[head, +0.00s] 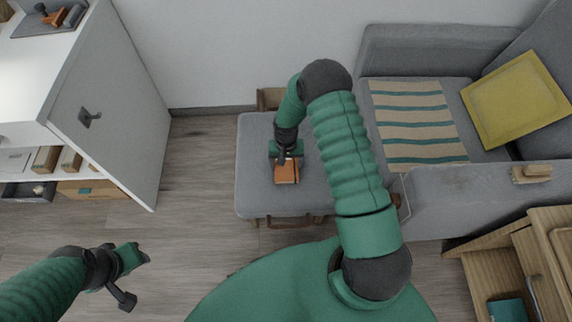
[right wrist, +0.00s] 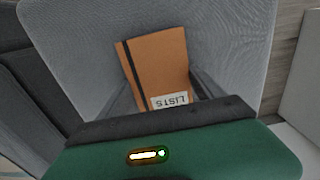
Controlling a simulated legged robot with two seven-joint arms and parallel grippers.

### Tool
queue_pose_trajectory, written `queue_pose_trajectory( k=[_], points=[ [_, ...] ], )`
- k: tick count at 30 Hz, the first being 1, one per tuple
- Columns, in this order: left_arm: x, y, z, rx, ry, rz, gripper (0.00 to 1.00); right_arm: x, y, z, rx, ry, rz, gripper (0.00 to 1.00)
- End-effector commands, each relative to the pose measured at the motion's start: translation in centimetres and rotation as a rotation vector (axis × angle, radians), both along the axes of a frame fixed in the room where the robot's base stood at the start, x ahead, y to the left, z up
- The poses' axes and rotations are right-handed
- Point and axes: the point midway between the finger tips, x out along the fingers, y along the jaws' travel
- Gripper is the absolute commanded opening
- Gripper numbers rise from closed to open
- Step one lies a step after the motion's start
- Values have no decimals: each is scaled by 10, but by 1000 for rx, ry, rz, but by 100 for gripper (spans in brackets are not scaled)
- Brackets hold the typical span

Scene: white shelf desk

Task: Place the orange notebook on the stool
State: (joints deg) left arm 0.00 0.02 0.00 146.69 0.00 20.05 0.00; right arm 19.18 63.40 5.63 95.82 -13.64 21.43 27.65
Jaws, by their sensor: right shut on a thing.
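The orange notebook (head: 286,172) is at the grey-topped stool (head: 256,190) in the head view. In the right wrist view the notebook (right wrist: 160,62) shows a dark band along one side and a label reading LISTS, with the grey stool seat (right wrist: 225,50) behind it. My right gripper (head: 286,158) is shut on the notebook's near end. I cannot tell whether the notebook touches the seat or hangs just above it. My left gripper (head: 136,275) is empty over the floor at lower left; its fingers look spread apart.
A grey sofa (head: 440,185) with a striped cloth (head: 415,120) and a yellow cushion (head: 516,98) stands right of the stool. A white shelf desk (head: 110,105) is at left. A wooden cabinet (head: 500,260) is at lower right. Floor between desk and stool is clear.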

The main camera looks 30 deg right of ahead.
Motion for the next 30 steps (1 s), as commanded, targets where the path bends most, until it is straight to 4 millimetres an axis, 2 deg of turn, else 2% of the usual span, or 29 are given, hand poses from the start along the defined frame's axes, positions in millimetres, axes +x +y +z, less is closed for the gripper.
queue_pose_trajectory(
  k=[4,5,9,17,20,23,30],
  points=[
    [0,0,0,0,-1,0,36,0,0,-1,0,0,0,22],
    [0,0,0,0,-1,0,36,0,0,0,0,0,0,81],
    [0,0,1,0,-1,0,36,0,0,0,0,0,0,99],
    [0,0,1,0,-1,0,36,0,0,1,0,0,1,99],
    [0,0,5,0,-1,0,36,0,0,8,0,0,1,99],
    [0,0,14,0,0,0,36,0,0,27,-1,-2,1,99],
    [0,0,39,0,-1,0,36,0,0,90,-1,-2,1,99]
  ],
)
